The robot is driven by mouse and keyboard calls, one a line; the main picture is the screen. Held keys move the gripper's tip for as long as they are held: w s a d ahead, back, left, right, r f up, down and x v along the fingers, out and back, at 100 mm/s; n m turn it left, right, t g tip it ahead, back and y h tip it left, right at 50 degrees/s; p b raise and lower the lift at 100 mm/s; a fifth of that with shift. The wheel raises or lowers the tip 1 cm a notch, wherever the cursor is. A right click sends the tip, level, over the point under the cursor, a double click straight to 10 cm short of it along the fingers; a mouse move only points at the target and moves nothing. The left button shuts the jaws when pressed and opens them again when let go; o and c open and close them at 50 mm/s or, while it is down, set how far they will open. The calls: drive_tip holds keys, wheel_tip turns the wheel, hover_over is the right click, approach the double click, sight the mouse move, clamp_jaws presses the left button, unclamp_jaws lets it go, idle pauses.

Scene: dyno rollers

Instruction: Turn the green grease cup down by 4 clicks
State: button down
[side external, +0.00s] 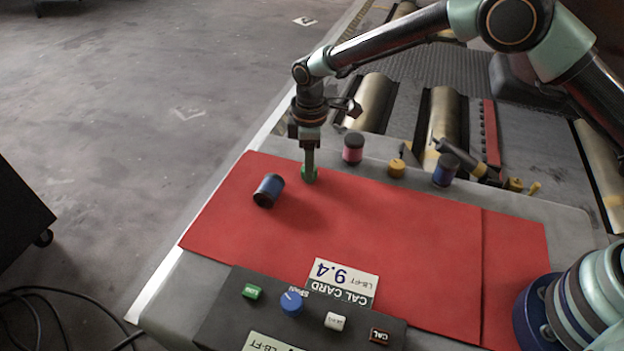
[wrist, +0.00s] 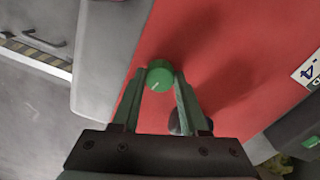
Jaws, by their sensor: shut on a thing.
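The green grease cup (side external: 309,174) stands at the back edge of the red mat (side external: 380,235). In the wrist view the green grease cup (wrist: 160,76) shows as a round green cap with a short pale line on its top. My gripper (side external: 308,165) points straight down over it. In the wrist view my gripper (wrist: 159,80) has one finger on each side of the cap, shut on it. In the side view the fingers hide much of the cup.
A pink cylinder (side external: 353,148), a yellow knob (side external: 397,168) and a blue cylinder (side external: 446,169) stand behind the mat. A control box (side external: 262,325) with a blue dial (side external: 291,302) is in front.

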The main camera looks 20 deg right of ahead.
drive_tip(key=m, duration=0.7)
drive_tip(key=shift+a, duration=0.1)
drive_tip(key=m, duration=0.6)
drive_tip(key=shift+s+a+m, duration=0.1)
drive_tip(key=shift+m, duration=0.3)
drive_tip(key=shift+c, duration=2.2)
unclamp_jaws()
wheel_tip(320, 180, up, 12)
drive_tip(key=shift+w, duration=0.2)
